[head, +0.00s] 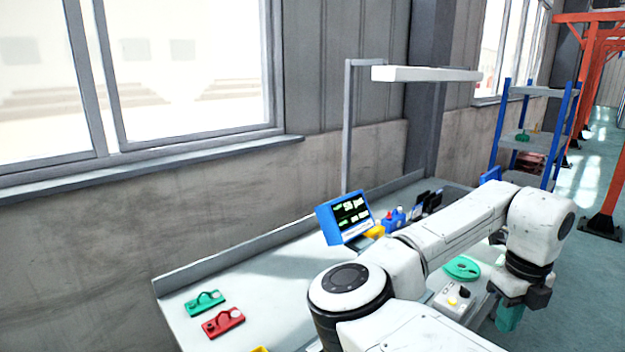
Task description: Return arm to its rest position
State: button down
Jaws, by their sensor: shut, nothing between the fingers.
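My white arm reaches from the bottom middle of the head view up and to the right, then bends down at the wrist. My gripper (511,313) hangs at the lower right, pointing down, past the front of the workbench. It is shut with nothing held; its dark body and teal-green lower end show, but the fingertips are not clear.
The workbench (262,278) holds a green part (204,302), a red part (223,322), a blue monitor (345,216), a blue container (394,219), a green disc (461,268) and a button box (454,298). Blue-posted shelves (531,137) and an orange frame (603,190) stand behind at right.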

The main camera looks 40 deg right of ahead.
jog(key=s+d+n+h, duration=0.2)
jog(key=d+n+h, duration=0.25)
jog(key=n, duration=0.45)
jog(key=w+a+f+n+t+h, duration=0.1)
jog(key=w+a+f+n, duration=0.3)
jog(key=n, duration=0.5)
jog(key=w+a+f+n+t+h, duration=0.1)
jog(key=a+f+n, duration=0.6)
jog(key=n, duration=0.2)
jog(key=s+a+f+n+y, duration=0.2)
jog(key=s+a+f+n, duration=0.1)
jog(key=a, duration=0.4)
jog(key=s+a+f+n+y, duration=0.2)
jog(key=s+a+f+n, duration=0.1)
jog(key=a+f+n, duration=0.3)
jog(key=s+a+f+n+g+y, duration=0.1)
jog(key=s+a+f+n+y, duration=0.1)
jog(key=a, duration=0.7)
notch_tip(320, 180, down, 3)
jog(key=s+n, duration=0.1)
jog(key=n, duration=0.1)
jog(key=shift+s+r+n, duration=0.15)
jog(key=shift+n, duration=0.15)
jog(key=c, duration=1.8)
grip_release()
